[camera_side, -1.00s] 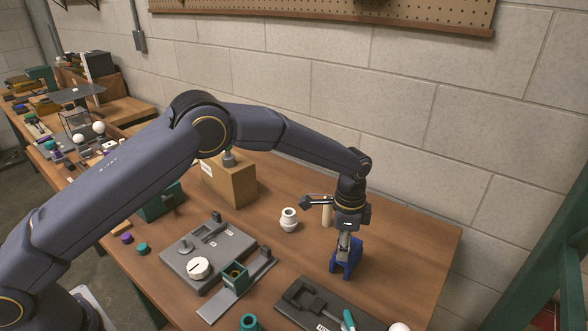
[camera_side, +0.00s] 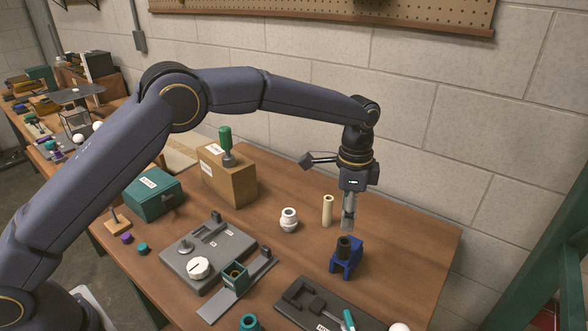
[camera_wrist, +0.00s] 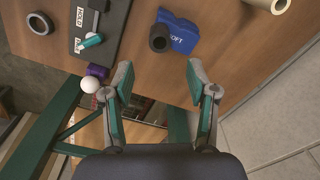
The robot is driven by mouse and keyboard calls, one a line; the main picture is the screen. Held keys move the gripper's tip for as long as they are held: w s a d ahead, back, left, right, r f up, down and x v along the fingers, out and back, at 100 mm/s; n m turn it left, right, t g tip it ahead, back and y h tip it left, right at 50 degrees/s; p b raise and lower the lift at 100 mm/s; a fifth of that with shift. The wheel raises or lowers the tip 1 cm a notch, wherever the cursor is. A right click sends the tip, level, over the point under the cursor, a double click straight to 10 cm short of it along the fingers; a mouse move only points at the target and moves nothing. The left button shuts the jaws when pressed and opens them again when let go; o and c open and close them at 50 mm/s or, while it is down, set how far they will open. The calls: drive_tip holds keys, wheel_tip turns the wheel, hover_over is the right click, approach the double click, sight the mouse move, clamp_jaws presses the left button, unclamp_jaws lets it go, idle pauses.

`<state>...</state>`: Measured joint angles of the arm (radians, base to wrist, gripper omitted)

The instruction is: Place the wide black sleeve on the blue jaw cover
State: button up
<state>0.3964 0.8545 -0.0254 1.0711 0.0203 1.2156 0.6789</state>
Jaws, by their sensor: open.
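The wide black sleeve (camera_side: 344,247) stands upright on top of the blue jaw cover (camera_side: 347,264) at the right of the bench. In the wrist view the sleeve (camera_wrist: 160,38) shows as a dark ring over the left part of the blue jaw cover (camera_wrist: 183,38), whose label is partly visible. My gripper (camera_side: 348,222) is open and empty, a little above the sleeve and apart from it. In the wrist view the two teal-padded fingertips (camera_wrist: 160,82) are spread with nothing between them.
A cream tube (camera_side: 328,211) and a white fitting (camera_side: 289,220) stand left of the blue cover. A dark tray (camera_side: 325,309) lies in front. A grey fixture plate (camera_side: 205,250), a cardboard box (camera_side: 228,178) and a teal box (camera_side: 153,192) are farther left. Bench right of the cover is clear.

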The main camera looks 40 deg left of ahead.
drive_tip(key=s+a+r+n+t, duration=0.2)
drive_tip(key=s+a+r+n, duration=0.1)
drive_tip(key=s+a+r, duration=0.5)
drive_tip(key=s+a+r+n+t, duration=0.1)
drive_tip(key=s+a+r+n, duration=0.2)
drive_tip(key=s+a+r, duration=0.5)
drive_tip(key=s+a+f+n+t, duration=0.1)
drive_tip(key=s+a+n, duration=0.2)
drive_tip(key=s, duration=0.4)
drive_tip(key=s+a+f+n+t, duration=0.1)
drive_tip(key=s+a+n, duration=0.2)
drive_tip(key=s, duration=0.4)
drive_tip(key=shift+s+n+t, duration=0.25)
drive_tip(key=shift+n+t, duration=0.05)
